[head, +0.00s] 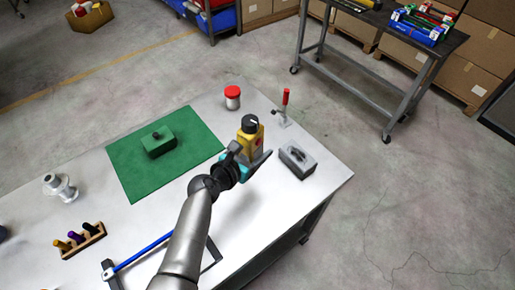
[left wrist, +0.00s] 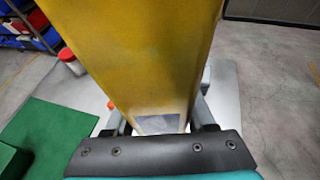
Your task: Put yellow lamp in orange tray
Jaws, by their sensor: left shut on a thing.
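The yellow lamp (head: 250,137), a boxy yellow body with a dark knob on top, is held over the workbench in the head view. My left gripper (head: 247,158) is shut on it, and the lamp looks upright. In the left wrist view the yellow body (left wrist: 140,60) fills the middle, between the fingers. How far the lamp is above the bench is hard to tell. I see no orange tray in either view. My right gripper is not in view.
On the workbench (head: 236,222) are a green mat (head: 190,127) with a green block (head: 158,145), a red-lidded jar (head: 232,99), a red-handled clamp (head: 285,108), a grey box (head: 297,160) and a rack (head: 84,241). A cart (head: 392,38) stands upper right; open floor lies between.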

